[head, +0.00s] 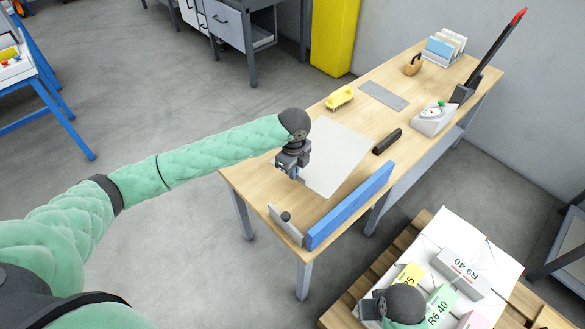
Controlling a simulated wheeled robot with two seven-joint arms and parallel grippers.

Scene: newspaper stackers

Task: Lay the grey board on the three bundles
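A flat light grey board (336,160) lies on the wooden workbench, partly covered by my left wrist. My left gripper (292,173) points down at the board's left edge; its fingers are small, and I cannot tell whether they grip the edge. Labelled bundles sit on a white-covered pallet load at the lower right: a grey one marked R9 40 (462,272), a green one marked R6 40 (441,304) and a yellow one (410,275). My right gripper (371,309) is over the near left corner of that load, its fingers not clear, and my wrist hides part of the bundles.
The workbench (255,180) has a blue rail (350,205) on its near edge. A black bar (387,141), a yellow tool (340,97), a darker grey plate (383,95) and a dial scale (433,118) lie on it. A wooden pallet (400,250) stands close by; floor shows between.

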